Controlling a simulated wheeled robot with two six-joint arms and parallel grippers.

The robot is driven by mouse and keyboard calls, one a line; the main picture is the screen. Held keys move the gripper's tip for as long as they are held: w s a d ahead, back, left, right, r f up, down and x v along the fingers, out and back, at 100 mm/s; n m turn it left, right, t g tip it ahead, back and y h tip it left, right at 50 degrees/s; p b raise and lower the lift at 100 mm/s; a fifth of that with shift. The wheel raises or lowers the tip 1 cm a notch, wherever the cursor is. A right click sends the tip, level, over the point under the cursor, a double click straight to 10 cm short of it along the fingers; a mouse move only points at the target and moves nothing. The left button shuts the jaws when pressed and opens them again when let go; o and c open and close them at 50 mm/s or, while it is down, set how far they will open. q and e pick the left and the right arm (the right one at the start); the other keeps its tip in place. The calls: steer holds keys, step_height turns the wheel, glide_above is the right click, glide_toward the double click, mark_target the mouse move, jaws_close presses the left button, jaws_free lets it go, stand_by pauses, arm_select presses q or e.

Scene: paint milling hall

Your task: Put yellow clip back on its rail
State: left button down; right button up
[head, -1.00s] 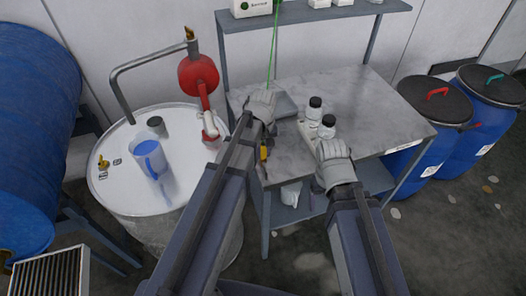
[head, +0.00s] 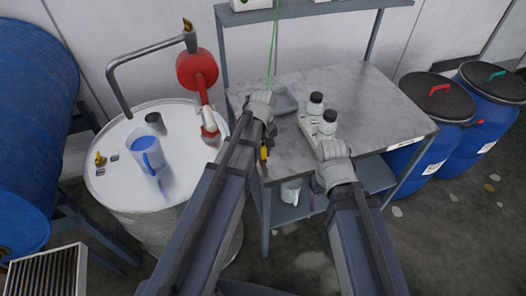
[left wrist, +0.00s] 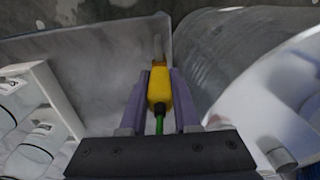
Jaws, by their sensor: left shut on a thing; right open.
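The yellow clip (head: 264,153) shows at the front left edge of the grey table, just below my left gripper (head: 263,145). In the left wrist view the clip (left wrist: 159,87) sits between the two purple fingers of my left gripper (left wrist: 160,100), which is shut on it. A green cable (left wrist: 159,124) runs from the clip's near end, and a thin grey part shows beyond its far end. I cannot make out the rail for certain. My right gripper (head: 331,150) is open near the table's front edge, its fingers mostly hidden by the wrist.
A grey tray (head: 286,101) and a white holder with white, black-capped jars (head: 327,123) stand on the table (head: 365,95). A white-topped drum (head: 115,190) with a blue jug (head: 148,155) and red pump (head: 197,70) is close on the left. Blue barrels (head: 430,150) stand at right.

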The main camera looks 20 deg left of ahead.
mark_target(263, 145)
arm_select(q)
steer(key=shift+f+b, duration=0.3)
steer(key=shift+f, duration=0.1)
steer(key=c, duration=0.6)
jaws_free()
steer(key=shift+o, duration=0.2)
steer(key=shift+r, duration=0.1)
step_height(263, 145, up, 8)
steer(key=p, duration=0.8)
